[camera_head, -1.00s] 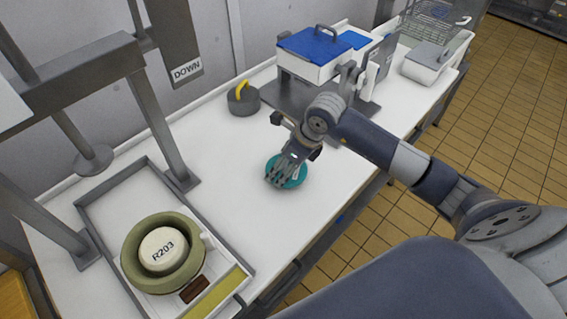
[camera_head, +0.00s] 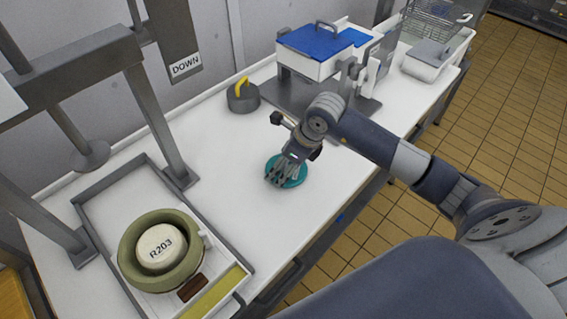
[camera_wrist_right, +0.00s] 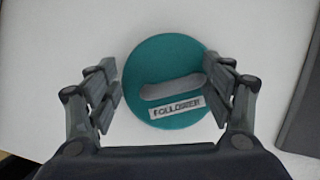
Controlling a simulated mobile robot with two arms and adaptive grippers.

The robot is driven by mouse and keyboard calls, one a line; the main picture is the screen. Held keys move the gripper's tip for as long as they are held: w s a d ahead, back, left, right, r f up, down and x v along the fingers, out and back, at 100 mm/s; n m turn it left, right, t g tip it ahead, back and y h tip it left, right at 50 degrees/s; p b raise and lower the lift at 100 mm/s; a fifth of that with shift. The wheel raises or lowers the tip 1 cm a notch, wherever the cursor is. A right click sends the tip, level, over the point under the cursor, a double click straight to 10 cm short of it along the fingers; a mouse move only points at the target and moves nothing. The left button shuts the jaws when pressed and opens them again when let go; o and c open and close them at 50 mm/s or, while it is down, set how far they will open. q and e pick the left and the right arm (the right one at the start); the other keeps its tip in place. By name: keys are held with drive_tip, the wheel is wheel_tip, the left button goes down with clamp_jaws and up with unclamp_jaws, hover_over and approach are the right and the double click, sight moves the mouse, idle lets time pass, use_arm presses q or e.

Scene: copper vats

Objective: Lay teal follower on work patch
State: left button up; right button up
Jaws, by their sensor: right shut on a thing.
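The teal follower (camera_head: 298,179) is a round disc with a grey grip bar and a label reading FOLLOWER, clear in the right wrist view (camera_wrist_right: 160,57). It lies flat, at or just above the white worktop; I cannot tell whether it touches. My right gripper (camera_head: 285,176) reaches down over it. No marked outline of a work patch can be made out on the white worktop (camera_head: 225,200). My left gripper is not in view.
A green ring mould with an R203 block (camera_head: 160,248) sits in a grey-edged tray (camera_head: 120,190) under a press frame (camera_head: 150,115). A grey weight with a yellow handle (camera_head: 242,97) and a blue-lidded box (camera_head: 313,52) stand farther back. The worktop around the follower is clear.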

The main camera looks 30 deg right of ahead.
drive_tip(key=o, duration=1.5)
drive_tip(key=shift+o, duration=0.2)
drive_tip(key=shift+r+p, duration=2)
drive_tip(key=shift+r, duration=1.55)
drive_tip(key=shift+f, duration=0.1)
